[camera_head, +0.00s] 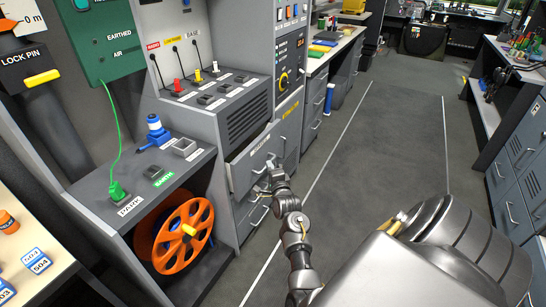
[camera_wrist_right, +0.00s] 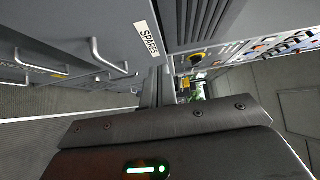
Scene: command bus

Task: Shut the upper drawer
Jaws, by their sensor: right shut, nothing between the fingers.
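The upper drawer (camera_head: 242,172) is a grey front with a bar handle in the cabinet below the switch panel. It seems to stand a little proud of the cabinet, but how far is hard to tell. In the right wrist view a drawer front carries a white SPARES label (camera_wrist_right: 146,40) and a bar handle (camera_wrist_right: 106,60). My right gripper (camera_head: 270,165) is at the drawer front beside the handle, its fingers shut and empty. Its fingertips also show in the wrist view (camera_wrist_right: 160,78), close to the front; contact cannot be told. My left gripper is out of view.
A lower drawer handle (camera_head: 262,213) is below. An orange cable reel (camera_head: 172,244) sits under the console to the left. A bench with drawers (camera_head: 515,180) stands at the right. The aisle floor (camera_head: 395,130) is clear.

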